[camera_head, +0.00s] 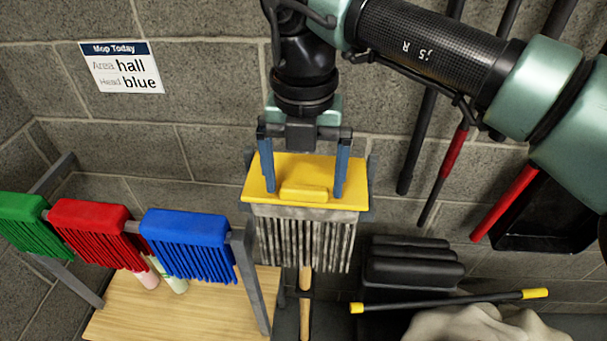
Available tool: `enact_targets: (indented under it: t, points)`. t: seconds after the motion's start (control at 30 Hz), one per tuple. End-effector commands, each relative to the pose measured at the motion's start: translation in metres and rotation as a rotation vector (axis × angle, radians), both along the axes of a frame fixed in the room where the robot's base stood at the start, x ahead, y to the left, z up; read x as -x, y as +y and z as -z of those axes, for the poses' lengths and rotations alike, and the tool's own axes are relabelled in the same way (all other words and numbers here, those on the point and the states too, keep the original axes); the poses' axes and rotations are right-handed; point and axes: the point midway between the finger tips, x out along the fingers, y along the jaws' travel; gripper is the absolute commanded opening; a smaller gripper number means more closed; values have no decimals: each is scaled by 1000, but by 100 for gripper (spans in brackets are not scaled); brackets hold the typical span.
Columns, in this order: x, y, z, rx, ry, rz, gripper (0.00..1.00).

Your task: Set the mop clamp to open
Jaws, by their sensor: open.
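The mop clamp is a wide yellow plate (262,169) with a raised yellow tab (304,193) along its front middle. A grey-white stringy mop head (305,240) hangs beneath it. My gripper (304,190) is above the plate, its two blue fingers spread wide, one on each side of the tab. Nothing is between the fingers except the tab below or in front; I cannot tell whether the fingertips touch the plate. A wooden handle (305,310) shows below the strings. Whether the clamp is open or shut is not clear.
Green (30,222), red (92,225) and blue (187,243) mop heads hang on a rack at left above a wooden surface (150,310). A wall sign (122,68) reads "Mop Today, Area hall, Head blue". Black pads (412,262), a yellow-ended bar (450,301) and pale cloth (485,325) lie right.

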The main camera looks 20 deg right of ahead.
Motion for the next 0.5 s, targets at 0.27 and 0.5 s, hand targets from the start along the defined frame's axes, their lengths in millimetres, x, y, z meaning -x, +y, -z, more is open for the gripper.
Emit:
enact_targets:
  t: [0.27,0.5]
  points:
    - [0,0,6,0,-2,0,100]
    - [0,0,6,-1,-1,0,75]
